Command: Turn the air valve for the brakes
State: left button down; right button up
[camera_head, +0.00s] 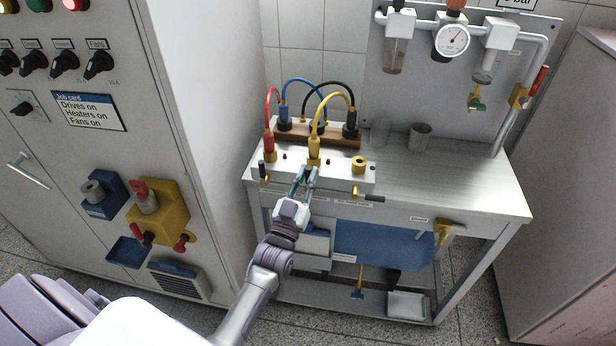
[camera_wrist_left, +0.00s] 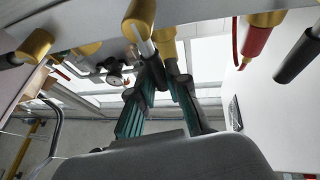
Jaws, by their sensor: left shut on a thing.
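A white manifold block (camera_head: 335,174) stands at the front of the bench. Small gold valves with black handles sit along its front. My left gripper (camera_head: 307,170) reaches the middle of the block, below the yellow hose fitting (camera_head: 314,148). In the left wrist view, its green-padded fingers (camera_wrist_left: 160,90) are shut on the dark handle of the middle valve (camera_wrist_left: 139,18); the fingers partly hide it. The left valve handle (camera_head: 262,170) points up. The right valve handle (camera_head: 374,198) points sideways to the right. The labels are too small to read, so I cannot tell which valve is for the brakes.
Red (camera_head: 269,105), blue, black and yellow hoses loop above the block. A pressure gauge (camera_head: 453,40) hangs on the back panel. Two grey cups (camera_head: 419,137) stand behind on the bench. A control cabinet (camera_head: 205,120) stands at left. The bench's right top (camera_head: 465,185) is clear.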

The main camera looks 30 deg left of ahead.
pick_arm(q)
jog(key=shift+f, duration=0.1)
jog(key=c, duration=1.1)
grip_release()
jog(key=shift+c, duration=0.2)
jog(key=shift+s, duration=0.1)
jog(key=v, duration=1.2)
